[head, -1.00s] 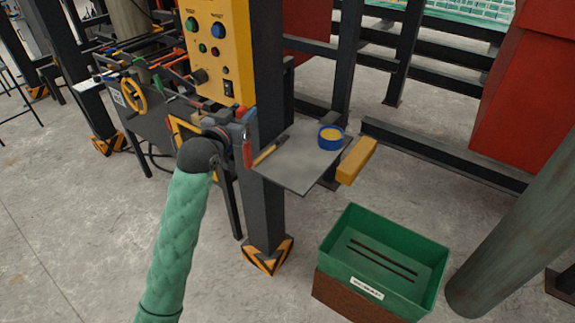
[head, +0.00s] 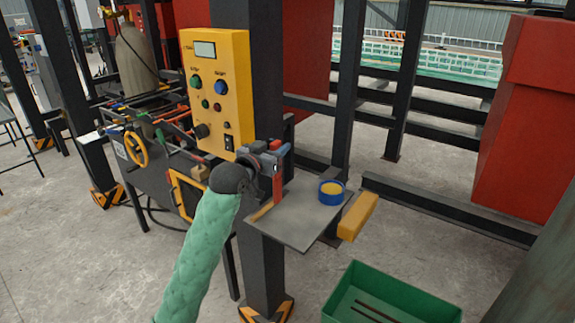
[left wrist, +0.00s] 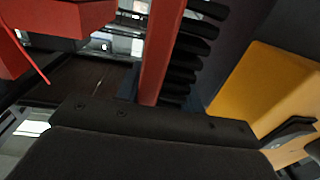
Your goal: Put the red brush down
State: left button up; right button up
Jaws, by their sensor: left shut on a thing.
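My left gripper (head: 268,160) is shut on the red brush (head: 277,187), beside the dark post and above the left part of the small grey shelf (head: 302,226). The brush hangs roughly upright from the jaws in the head view. Whether its lower end touches the shelf I cannot tell. In the left wrist view the red brush (left wrist: 158,50) runs up from the dark gripper body, with black bristles along its right side. The fingertips are largely hidden there. My right gripper is in neither view.
A blue tin with yellow contents (head: 331,193) stands at the shelf's back right. A wooden-handled tool (head: 262,211) lies at its left, partly hidden. A yellow block (head: 357,217) is at the right edge. A yellow control box (head: 216,90) is close behind; a green bin (head: 392,299) stands below.

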pick_arm(q)
jog(key=w+d+f+p, duration=0.2)
jog(key=w+d+f, duration=0.1)
jog(key=f, duration=0.4)
jog(key=shift+w+d, duration=0.15)
jog(key=shift+d, duration=0.05)
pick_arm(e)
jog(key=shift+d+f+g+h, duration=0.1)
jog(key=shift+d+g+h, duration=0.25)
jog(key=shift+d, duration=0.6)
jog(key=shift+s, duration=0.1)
pick_arm(q)
jog(key=o, duration=1)
jog(key=shift+f, duration=0.1)
jog(key=shift+o, duration=0.3)
